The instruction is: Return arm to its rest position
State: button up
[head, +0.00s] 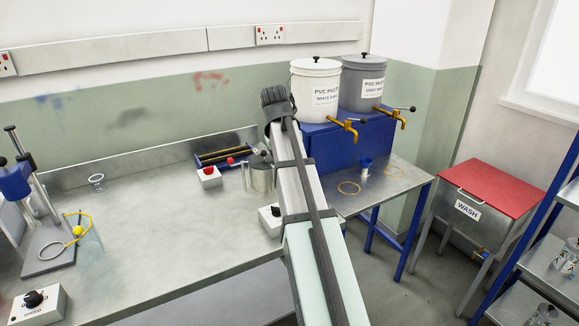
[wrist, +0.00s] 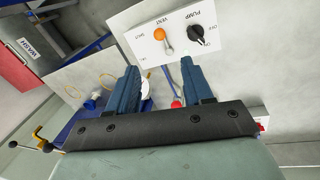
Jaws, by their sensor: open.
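My arm (head: 305,215) rises from the bottom of the head view, its dark ribbed end in front of the wall and left of the white bucket. My gripper is not clearly visible in the head view. In the wrist view my gripper (wrist: 160,70) shows two blue fingers set well apart, with nothing held between them. Beyond the fingertips is a white control panel (wrist: 178,32) with an orange-tipped VENT lever (wrist: 162,40) and a black PUMP knob (wrist: 196,36). The fingers appear apart from the panel, though the exact gap cannot be told.
The steel bench (head: 170,225) carries a red-button box (head: 208,176), a metal can (head: 261,175) and a stand (head: 45,240) at left. White (head: 315,92) and grey buckets (head: 365,85) with taps stand on a blue support. A red-lidded wash tank (head: 480,210) and shelving are at right.

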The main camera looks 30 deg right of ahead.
jog(key=s+d+f+m+g, duration=0.2)
jog(key=s+d+f+m, duration=0.45)
jog(key=d+f, duration=0.5)
jog(key=s+d+f+m+g, duration=0.2)
jog(key=s+d+f+m, duration=0.5)
jog(key=f, duration=0.8)
jog(key=s+a+f, duration=0.1)
jog(key=s+f, duration=0.2)
jog(key=f, duration=0.7)
jog(key=s+a+f, duration=0.1)
jog(key=s+f, duration=0.2)
jog(key=f, duration=0.8)
jog(key=s+a+f+n+y, duration=0.1)
jog(key=s+a+f+n, duration=0.15)
jog(key=a+f, duration=0.5)
jog(key=s+a+f+n+y, duration=0.1)
jog(key=a+f+n, duration=0.3)
jog(key=a, duration=0.7)
jog(key=s+a+f+n+g, duration=0.1)
jog(key=s+a+f+n, duration=0.2)
jog(key=s+a, duration=0.5)
jog(key=s+a+f+n+g, duration=0.1)
jog(key=s+a+f+n, duration=0.2)
jog(key=s+a+n, duration=0.3)
jog(key=s+a, duration=0.3)
jog(key=a, duration=0.2)
jog(key=shift+s+a, duration=0.2)
jog(key=shift+a, duration=0.2)
